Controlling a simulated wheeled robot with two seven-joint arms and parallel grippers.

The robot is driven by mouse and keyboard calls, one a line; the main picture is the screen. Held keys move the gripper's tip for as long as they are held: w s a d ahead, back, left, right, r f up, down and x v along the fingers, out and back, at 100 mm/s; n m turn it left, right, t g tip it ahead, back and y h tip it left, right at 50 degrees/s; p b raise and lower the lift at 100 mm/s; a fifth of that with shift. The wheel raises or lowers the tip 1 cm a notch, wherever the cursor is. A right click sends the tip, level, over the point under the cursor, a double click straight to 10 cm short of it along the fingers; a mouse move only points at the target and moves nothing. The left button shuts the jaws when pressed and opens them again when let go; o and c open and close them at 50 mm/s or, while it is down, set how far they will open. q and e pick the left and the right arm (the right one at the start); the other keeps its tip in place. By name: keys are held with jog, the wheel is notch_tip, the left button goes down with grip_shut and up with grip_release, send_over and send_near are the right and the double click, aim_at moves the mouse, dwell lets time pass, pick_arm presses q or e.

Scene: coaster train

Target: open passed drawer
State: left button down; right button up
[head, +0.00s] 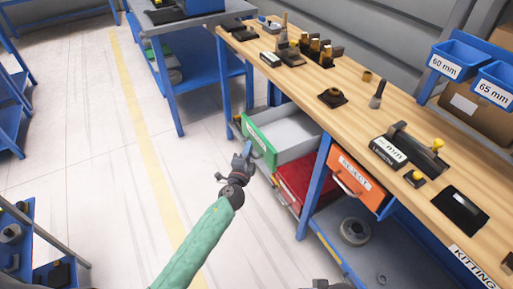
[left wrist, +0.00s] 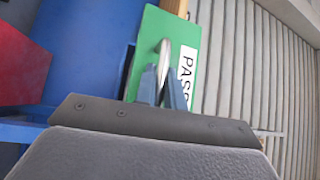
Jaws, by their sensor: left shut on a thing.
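The passed drawer has a green front (head: 261,144) and is pulled out from under the wooden bench, so its empty grey inside shows. In the left wrist view its green front (left wrist: 157,45) carries a white label reading "PASS", partly hidden, and a metal handle (left wrist: 164,62). My left gripper (head: 247,150) is at the drawer front. In the left wrist view its two fingers (left wrist: 164,88) are shut on the handle. My right gripper is not clearly visible.
An orange reject drawer (head: 355,177) sits shut to the right. A red bin (head: 305,180) is below the green drawer. The bench top (head: 340,75) holds several fixtures and parts. A blue cart (head: 190,85) stands behind. The floor (head: 90,150) at left is clear.

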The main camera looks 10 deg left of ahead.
dwell(0.3)
pick_arm(q)
jog(key=c, duration=1.8)
grip_release()
pick_arm(e)
jog(key=shift+d, duration=0.1)
pick_arm(q)
jog(key=shift+o, duration=0.2)
